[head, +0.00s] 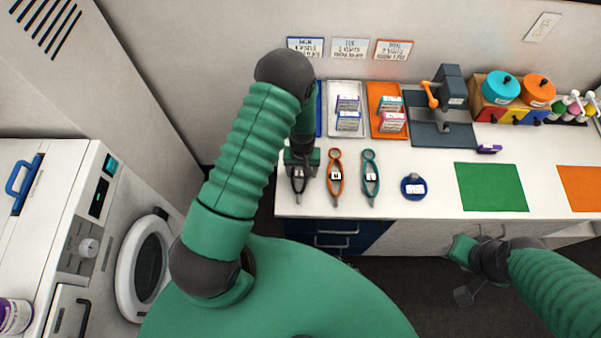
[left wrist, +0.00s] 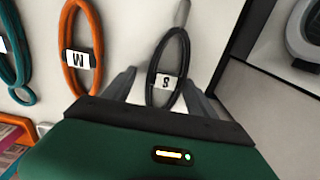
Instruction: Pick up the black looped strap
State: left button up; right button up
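The black looped strap (left wrist: 165,82) has a white "S" tag and lies on the white counter. It shows in the left wrist view between the two fingers of my left gripper (left wrist: 160,85), which are apart on either side of it. In the head view my left gripper (head: 299,172) points down over the strap (head: 299,185) and hides part of it. I cannot tell whether the fingers touch the strap. My right gripper (head: 468,268) is low at the right, in front of the counter; its fingers are unclear.
An orange strap (head: 336,176) tagged "M" and a teal strap (head: 371,177) lie to the right. Further right are a blue round object (head: 413,187) and a green mat (head: 491,187). Trays with small boxes stand behind. A washer (head: 145,262) is at the left.

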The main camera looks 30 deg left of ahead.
pick_arm(q)
jog(key=shift+d, duration=0.2)
jog(key=shift+c, duration=1.2)
jog(key=shift+d+r, duration=0.1)
jog(key=shift+c, duration=1.1)
jog(key=shift+a, duration=0.25)
jog(key=shift+c, duration=1.3)
jog(key=shift+a, duration=0.3)
jog(key=shift+c, duration=1.1)
jog(key=shift+s+a+f, duration=0.2)
jog(key=shift+a+f, duration=0.05)
jog(key=shift+a, duration=0.25)
grip_shut()
jog(key=shift+d, duration=0.1)
pick_arm(e)
jog(key=shift+s+a, duration=0.15)
jog(key=shift+a, duration=0.2)
